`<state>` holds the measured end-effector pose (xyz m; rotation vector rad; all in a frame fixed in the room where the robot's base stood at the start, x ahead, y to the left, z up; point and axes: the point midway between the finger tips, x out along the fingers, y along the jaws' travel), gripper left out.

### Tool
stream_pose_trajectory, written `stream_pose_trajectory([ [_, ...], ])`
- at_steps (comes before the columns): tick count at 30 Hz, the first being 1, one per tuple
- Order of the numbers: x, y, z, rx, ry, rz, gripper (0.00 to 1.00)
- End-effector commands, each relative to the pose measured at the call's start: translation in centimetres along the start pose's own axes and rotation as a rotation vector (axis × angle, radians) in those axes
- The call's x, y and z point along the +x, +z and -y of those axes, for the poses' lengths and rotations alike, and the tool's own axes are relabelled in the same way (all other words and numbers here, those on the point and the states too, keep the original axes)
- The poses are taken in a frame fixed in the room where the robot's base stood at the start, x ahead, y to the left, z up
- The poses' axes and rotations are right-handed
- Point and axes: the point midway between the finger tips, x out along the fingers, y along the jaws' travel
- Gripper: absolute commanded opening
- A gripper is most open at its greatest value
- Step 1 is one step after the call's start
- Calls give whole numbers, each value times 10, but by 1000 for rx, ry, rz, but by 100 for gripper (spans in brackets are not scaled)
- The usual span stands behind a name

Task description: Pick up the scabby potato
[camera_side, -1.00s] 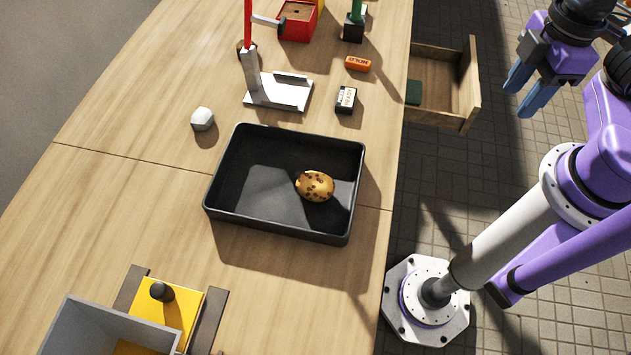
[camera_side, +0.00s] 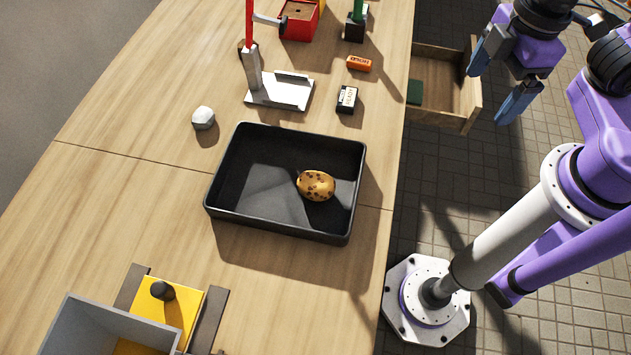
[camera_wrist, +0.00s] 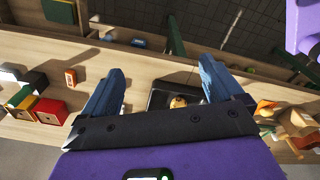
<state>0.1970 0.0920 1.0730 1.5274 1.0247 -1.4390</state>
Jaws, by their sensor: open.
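The scabby potato (camera_side: 316,186) is yellow-brown with dark spots. It lies in the right half of a black tray (camera_side: 225,215) on the wooden table. My gripper (camera_side: 492,92) is open and empty, with blue fingers, held up at the right beyond the table edge and well apart from the potato. In the wrist view my gripper's fingers (camera_wrist: 162,85) are spread wide. The potato (camera_wrist: 178,102) shows small between them in the distance, partly hidden by the gripper body.
An open wooden drawer (camera_side: 472,92) juts from the table's right edge near my gripper. A black-and-white box (camera_side: 347,99), an orange block (camera_side: 359,64), a metal stand (camera_side: 280,92) and a white lump (camera_side: 203,117) lie behind the tray. A yellow slide (camera_side: 170,310) is at front left.

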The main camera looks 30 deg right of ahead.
Motion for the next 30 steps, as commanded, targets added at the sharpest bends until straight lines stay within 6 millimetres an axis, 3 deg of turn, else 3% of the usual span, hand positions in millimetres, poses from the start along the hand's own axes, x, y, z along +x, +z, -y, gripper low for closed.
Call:
stream_pose_trajectory([
  [10, 5, -102, -11, -200, 29, -37, 94],
  [21, 12, -200, 8, -408, 66, -71, 94],
  [25, 14, -223, 17, -461, 76, -79, 94],
  [30, 16, -238, 24, -502, 85, -85, 94],
])
